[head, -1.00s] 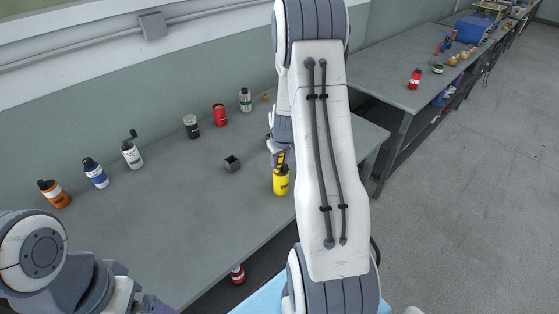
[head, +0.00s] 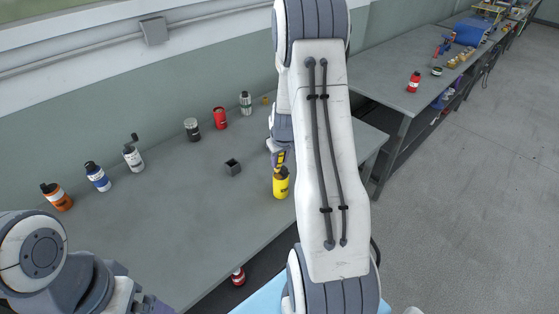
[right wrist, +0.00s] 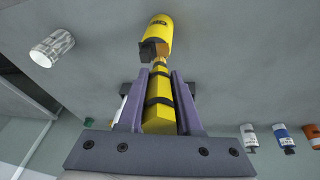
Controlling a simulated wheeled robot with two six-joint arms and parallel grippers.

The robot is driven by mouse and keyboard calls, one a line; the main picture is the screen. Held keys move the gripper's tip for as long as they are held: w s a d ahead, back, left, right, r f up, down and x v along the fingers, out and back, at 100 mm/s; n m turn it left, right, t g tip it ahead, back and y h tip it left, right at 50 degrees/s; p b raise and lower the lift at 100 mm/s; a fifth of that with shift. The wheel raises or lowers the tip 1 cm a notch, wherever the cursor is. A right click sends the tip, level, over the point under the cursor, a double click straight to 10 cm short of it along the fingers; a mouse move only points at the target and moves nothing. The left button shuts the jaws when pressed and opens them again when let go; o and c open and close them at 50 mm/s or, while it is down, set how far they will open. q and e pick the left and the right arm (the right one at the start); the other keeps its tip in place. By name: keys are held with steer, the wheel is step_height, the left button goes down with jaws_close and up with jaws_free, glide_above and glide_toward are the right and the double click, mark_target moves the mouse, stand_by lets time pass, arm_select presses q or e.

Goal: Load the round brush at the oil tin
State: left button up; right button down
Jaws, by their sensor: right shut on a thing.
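The yellow oil tin (head: 281,186) with a dark top stands near the right end of the near bench; it also shows in the right wrist view (right wrist: 159,32). My right gripper (head: 279,160) is above it, partly hidden by my arm. In the right wrist view, my right gripper (right wrist: 157,82) is shut on the yellow handle of the round brush (right wrist: 158,98), which has black bands. The brush's dark end is at the top of the tin; I cannot tell whether it is inside. Only a bit of my left gripper (head: 150,304) shows at the lower edge.
A small dark open box (head: 233,168) stands left of the tin. A red bottle (head: 414,82) stands on the farther bench.

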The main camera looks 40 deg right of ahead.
steer(key=shift+r+p, duration=1.5)
steer(key=shift+r, duration=0.9)
steer(key=shift+f, duration=0.1)
